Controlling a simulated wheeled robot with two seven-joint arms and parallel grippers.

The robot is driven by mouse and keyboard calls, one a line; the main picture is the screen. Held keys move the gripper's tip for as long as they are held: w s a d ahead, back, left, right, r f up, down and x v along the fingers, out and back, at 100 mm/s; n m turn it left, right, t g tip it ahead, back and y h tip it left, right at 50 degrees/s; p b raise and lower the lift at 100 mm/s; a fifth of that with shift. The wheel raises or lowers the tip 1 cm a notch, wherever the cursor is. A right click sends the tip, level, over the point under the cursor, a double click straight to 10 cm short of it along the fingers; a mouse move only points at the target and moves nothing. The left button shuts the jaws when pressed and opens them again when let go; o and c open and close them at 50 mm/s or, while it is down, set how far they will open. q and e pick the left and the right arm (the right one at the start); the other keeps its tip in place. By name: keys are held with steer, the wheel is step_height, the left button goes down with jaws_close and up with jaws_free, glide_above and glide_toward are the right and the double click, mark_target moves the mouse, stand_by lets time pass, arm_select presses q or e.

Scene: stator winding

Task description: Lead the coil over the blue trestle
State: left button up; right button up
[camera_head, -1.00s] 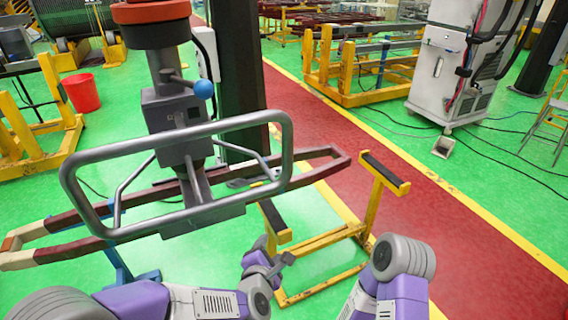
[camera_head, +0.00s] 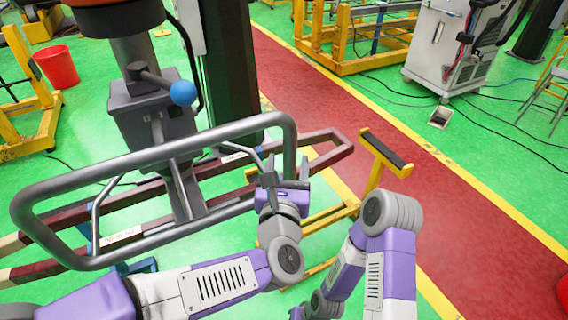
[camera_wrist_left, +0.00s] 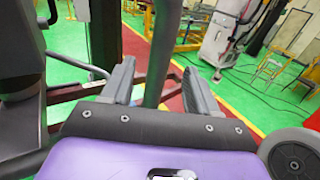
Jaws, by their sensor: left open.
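The coil (camera_head: 335,142) is a long dark-red loop hanging below the grey lifting device (camera_head: 155,108). The blue trestle (camera_head: 136,267) shows only in small parts under the coil at lower left, mostly hidden by the handle and my arm. The device has a grey tubular handle frame (camera_head: 150,158). My left gripper (camera_head: 284,172) is open at the frame's right end. In the left wrist view the handle tube (camera_wrist_left: 160,50) stands between its open fingers. My right gripper is out of view.
The yellow trestle (camera_head: 385,155) with black pads stands right of the coil. A dark column (camera_head: 230,70) rises behind the lifting device. A red bucket (camera_head: 57,66) and white cabinet (camera_head: 450,45) stand farther back. The red walkway (camera_head: 440,190) at right is clear.

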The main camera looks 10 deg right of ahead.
mark_target(290, 154)
arm_select(q)
steer(key=shift+p+x, duration=0.55)
steer(key=shift+x, duration=2.15)
jaws_close()
stand_by(1.1)
